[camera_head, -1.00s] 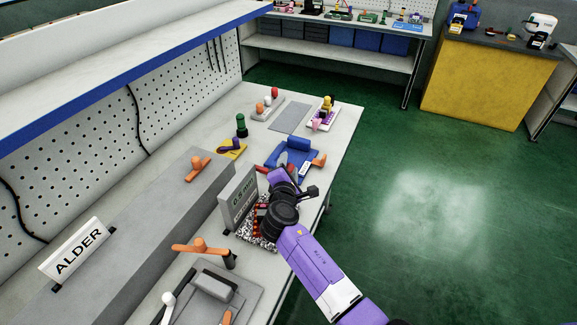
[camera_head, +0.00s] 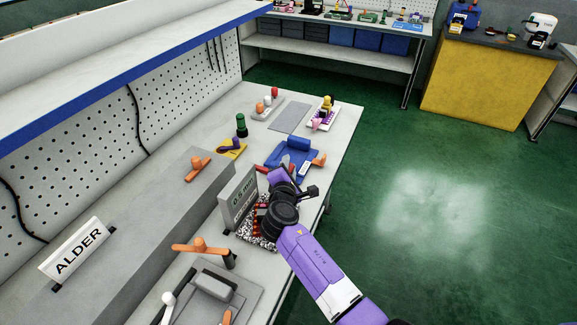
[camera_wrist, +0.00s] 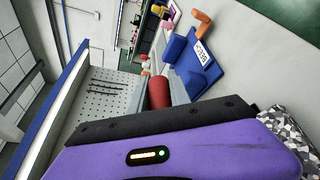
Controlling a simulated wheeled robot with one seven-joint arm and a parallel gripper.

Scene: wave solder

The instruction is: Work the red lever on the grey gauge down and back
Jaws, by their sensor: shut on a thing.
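The grey gauge (camera_head: 238,197) stands upright on the bench, with a dark sign reading about 0.5 mm on its face. My gripper (camera_head: 281,177) is just to its right, low over the bench. Part of the red lever (camera_head: 262,170) shows between the gauge and my gripper. In the wrist view, a red cylindrical grip (camera_wrist: 158,92) stands just beyond the black edge of my gripper (camera_wrist: 160,118). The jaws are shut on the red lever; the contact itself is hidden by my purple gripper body.
A blue fixture (camera_head: 291,153) with an orange handle lies just behind my gripper. A speckled block (camera_head: 258,240) with red parts sits below my wrist. An orange lever (camera_head: 200,247) is nearer, and a long grey housing (camera_head: 150,230) lies left. The green floor at right is clear.

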